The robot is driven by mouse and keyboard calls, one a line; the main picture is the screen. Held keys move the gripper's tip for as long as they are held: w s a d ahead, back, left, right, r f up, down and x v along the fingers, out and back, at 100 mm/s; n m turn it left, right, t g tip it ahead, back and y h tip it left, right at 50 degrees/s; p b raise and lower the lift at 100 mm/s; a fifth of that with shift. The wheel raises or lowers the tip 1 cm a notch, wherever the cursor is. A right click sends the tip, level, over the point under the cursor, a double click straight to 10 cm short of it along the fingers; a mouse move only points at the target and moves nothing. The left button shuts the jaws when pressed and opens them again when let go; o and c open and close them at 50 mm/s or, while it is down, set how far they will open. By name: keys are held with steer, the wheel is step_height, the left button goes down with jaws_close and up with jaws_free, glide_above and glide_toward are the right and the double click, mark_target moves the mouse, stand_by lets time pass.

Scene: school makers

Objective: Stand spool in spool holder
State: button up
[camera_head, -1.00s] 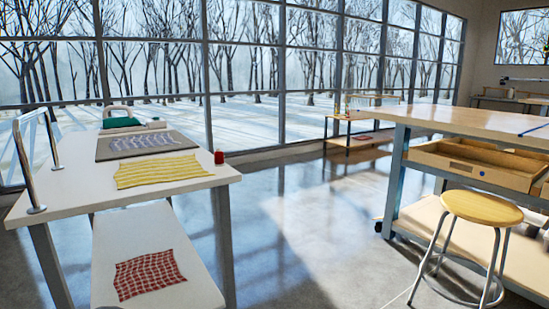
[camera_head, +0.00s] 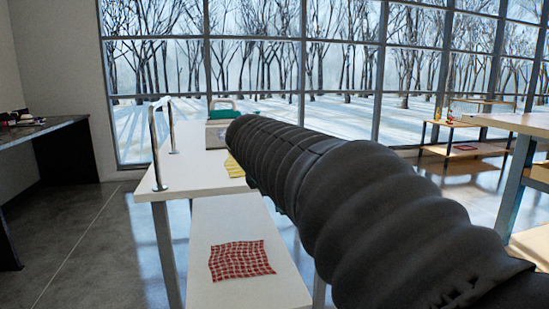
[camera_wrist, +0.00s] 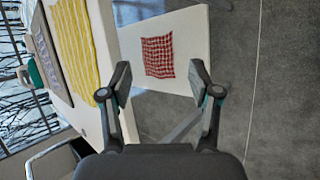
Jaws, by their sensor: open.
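My gripper (camera_wrist: 161,84) is open and empty in the wrist view, its two fingers spread apart above the floor beside the white table. A red checked cloth on the lower shelf shows between and beyond the fingers. No spool shows in either view now. My dark arm covers the right part of the white table (camera_head: 158,191) in the head view, where a small red spool-like thing stood earlier. I cannot make out a spool holder in either view.
The red checked cloth (camera_head: 241,261) lies on the lower shelf (camera_head: 212,215). A dark counter (camera_head: 45,130) stands at far left; floor between is clear.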

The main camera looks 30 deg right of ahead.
steer(key=w+d+r+n+h, duration=0.3)
steer(key=w+d+r+n, duration=0.15)
steer(key=w+d, duration=0.35)
steer(key=w+d+r+n+h, duration=0.3)
steer(key=w+d+n, duration=0.2)
steer(key=w+d, duration=0.2)
steer(key=shift+g, duration=0.4)
steer(key=x, duration=0.8)
steer(key=shift+w+d+r, duration=0.15)
steer(key=shift+w+d, duration=0.05)
steer(key=shift+d, duration=0.15)
steer(key=shift+s+x, duration=0.15)
steer(key=shift+x, duration=1.2)
steer(key=shift+s+x, duration=0.1)
steer(key=shift+x, duration=1.2)
jaws_close()
